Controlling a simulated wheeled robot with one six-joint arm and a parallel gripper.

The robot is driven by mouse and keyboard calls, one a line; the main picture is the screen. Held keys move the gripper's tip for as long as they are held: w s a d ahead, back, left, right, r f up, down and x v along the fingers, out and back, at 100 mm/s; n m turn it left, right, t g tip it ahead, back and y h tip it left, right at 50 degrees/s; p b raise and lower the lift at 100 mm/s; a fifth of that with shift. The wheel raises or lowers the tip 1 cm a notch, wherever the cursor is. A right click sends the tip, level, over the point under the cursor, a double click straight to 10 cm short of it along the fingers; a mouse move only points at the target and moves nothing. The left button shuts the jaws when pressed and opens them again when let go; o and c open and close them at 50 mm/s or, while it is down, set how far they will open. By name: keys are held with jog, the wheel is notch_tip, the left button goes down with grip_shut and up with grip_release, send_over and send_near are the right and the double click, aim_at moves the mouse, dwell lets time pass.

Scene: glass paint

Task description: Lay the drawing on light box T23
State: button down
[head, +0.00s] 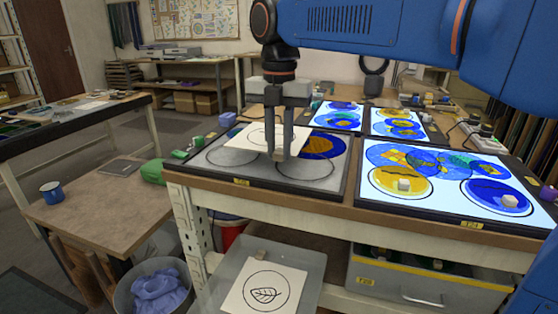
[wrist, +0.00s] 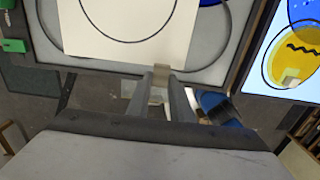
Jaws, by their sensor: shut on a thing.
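My gripper (head: 279,150) points down over the near-left light box and is shut on a small tan block at the near edge of a white drawing (head: 243,133). The drawing shows part of a black circle; the fingers hide some of it. In the wrist view the drawing (wrist: 110,42) lies over the grey panel, and the block (wrist: 160,68) is between my fingertips. I cannot tell whether the sheet touches the panel. This light box (head: 225,176) is unlit, with ring outlines and a blue-and-orange disc at its far right; its yellow label is too small to read.
A lit light box (head: 440,212) with blue and yellow discs and white blocks stands to the right. Two more lit boxes (head: 338,116) (head: 402,126) are behind. Below, a grey tray (head: 230,268) holds a leaf drawing (head: 262,292). A green object (head: 153,171) is left of the bench.

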jog(key=shift+f, duration=2.05)
jog(key=c, duration=1.6)
grip_release()
jog(key=shift+f, duration=0.1)
notch_tip(320, 180, up, 12)
jog(key=shift+r, duration=0.1)
jog(key=shift+s, duration=0.15)
